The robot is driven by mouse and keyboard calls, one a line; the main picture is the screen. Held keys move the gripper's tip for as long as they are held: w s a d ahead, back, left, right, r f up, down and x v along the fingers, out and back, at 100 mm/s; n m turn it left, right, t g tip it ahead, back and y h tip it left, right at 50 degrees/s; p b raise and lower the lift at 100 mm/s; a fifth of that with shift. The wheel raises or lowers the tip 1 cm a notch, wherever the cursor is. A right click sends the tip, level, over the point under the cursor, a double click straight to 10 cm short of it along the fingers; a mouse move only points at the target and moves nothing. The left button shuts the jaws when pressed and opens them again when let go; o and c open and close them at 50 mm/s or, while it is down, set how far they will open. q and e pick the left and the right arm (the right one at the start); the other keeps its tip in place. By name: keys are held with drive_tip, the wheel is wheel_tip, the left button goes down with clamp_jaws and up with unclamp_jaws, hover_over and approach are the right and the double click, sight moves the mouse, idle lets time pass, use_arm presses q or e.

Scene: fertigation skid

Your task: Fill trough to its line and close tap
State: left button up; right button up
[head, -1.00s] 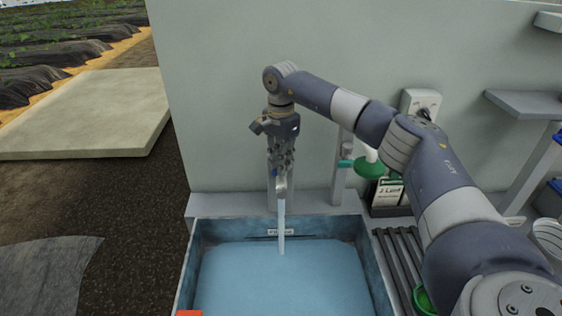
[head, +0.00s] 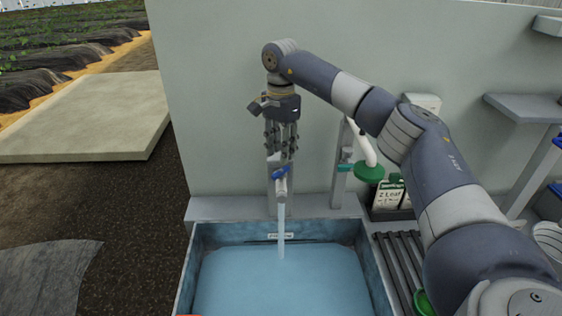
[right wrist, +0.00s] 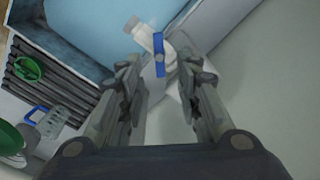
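The trough (head: 184,268) is a blue-grey basin holding pale blue water (head: 280,282). A small white label (head: 279,235) is on its back wall, just above the water; its marking is too small to read. The tap (head: 281,187) is on a post behind the trough, and a stream of water (head: 281,230) runs from it into the trough. Its blue lever (head: 280,173) also shows in the right wrist view (right wrist: 159,55). My right gripper (head: 280,156) points down just above the lever, fingers apart with nothing held between them. My left gripper is out of view.
A slatted rack (head: 402,262) is right of the trough, with a green item partly hidden by my right arm. A green-flanged fitting (head: 369,172) and a labelled container (head: 388,194) stand behind it. The wall (head: 220,110) is close behind the tap.

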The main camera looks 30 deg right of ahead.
sight(281, 171)
wheel_tip(281, 171, up, 6)
drive_tip(key=shift+r, duration=0.15)
idle(1.1)
wheel_tip(281, 171, down, 11)
drive_tip(key=p, duration=0.3)
drive_tip(key=shift+f, duration=0.55)
drive_tip(key=shift+c, duration=0.6)
clamp_jaws()
